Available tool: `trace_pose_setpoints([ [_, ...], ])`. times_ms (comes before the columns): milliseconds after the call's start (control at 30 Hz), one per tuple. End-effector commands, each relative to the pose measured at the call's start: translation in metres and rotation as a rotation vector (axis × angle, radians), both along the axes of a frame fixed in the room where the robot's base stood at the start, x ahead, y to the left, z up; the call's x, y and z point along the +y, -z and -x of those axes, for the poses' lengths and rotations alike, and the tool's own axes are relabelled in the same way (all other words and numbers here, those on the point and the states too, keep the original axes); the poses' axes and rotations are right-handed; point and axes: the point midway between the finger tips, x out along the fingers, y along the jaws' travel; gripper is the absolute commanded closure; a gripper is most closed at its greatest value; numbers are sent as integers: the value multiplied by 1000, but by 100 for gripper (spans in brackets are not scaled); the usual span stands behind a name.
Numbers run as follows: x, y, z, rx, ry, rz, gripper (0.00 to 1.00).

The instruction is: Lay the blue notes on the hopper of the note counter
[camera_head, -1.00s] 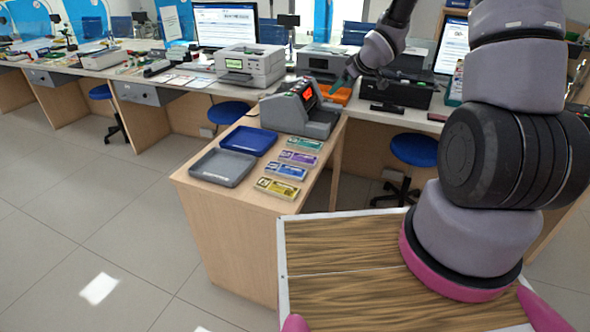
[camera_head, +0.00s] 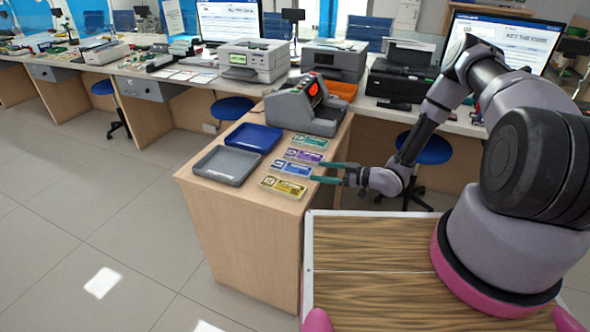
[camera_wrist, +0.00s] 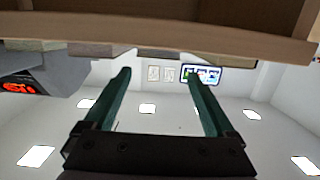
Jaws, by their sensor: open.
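The blue notes (camera_head: 291,169) lie flat on the wooden counter top (camera_head: 262,197), between the purple notes (camera_head: 303,155) and the yellow notes (camera_head: 282,186). The grey note counter (camera_head: 312,118) with a red display stands behind the notes; its hopper, on top, is hard to make out at this angle. My gripper (camera_head: 319,172) is open and empty, low at the counter's right edge. Its teal fingers point left towards the blue notes, apart from them. In the wrist view my gripper (camera_wrist: 159,76) shows two separated fingers with nothing between them.
Green notes (camera_head: 309,142) lie nearest the note counter. A blue tray (camera_head: 269,148) and a grey tray (camera_head: 224,179) sit left of the notes. A blue stool (camera_head: 426,150) stands behind my arm. Printers and monitors line the back desk.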

Motion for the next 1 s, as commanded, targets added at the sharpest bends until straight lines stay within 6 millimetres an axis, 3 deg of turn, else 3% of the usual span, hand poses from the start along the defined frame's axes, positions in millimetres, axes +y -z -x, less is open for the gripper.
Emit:
trace_pose_setpoints([
  [200, 33, 6, -11, -1, -3, 0, 10],
  [467, 54, 9, -20, 1, -2, 1, 10],
  [700, 85, 17, -34, 0, -2, 1, 10],
  [1000, 95, 19, -38, 2, 0, 2, 10],
])
